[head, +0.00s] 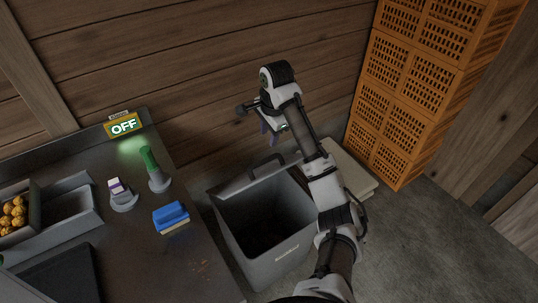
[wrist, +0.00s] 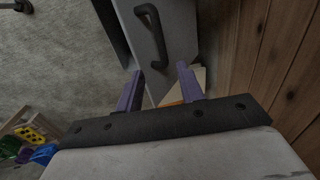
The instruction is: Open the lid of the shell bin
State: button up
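The shell bin (head: 285,255) is a grey open-topped bin beside the counter, with its dark inside showing in the head view. Its grey lid (head: 238,184) stands raised at the back rim, seen nearly edge-on, with a dark handle (head: 268,167). In the wrist view the lid (wrist: 180,38) shows as a grey panel with the dark handle (wrist: 152,36) just beyond my fingers. My gripper (head: 270,131) is above and behind the lid, pointing down. In the wrist view its purple fingers (wrist: 159,70) are spread apart, with nothing visibly held between them.
Stacked orange crates (head: 405,95) stand at right, near a pale box (head: 350,170). The wooden wall is close behind my gripper.

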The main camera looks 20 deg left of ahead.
aim_at(265, 160)
jog(key=f, duration=0.4)
jog(key=w+a+f+b, duration=0.1)
jog(key=f, duration=0.3)
jog(key=f+b, duration=0.1)
jog(key=f, duration=0.3)
jog(key=shift+w+a+f, duration=0.15)
jog(key=shift+a+f, duration=0.05)
jog(key=shift+a, duration=0.1)
grip_shut()
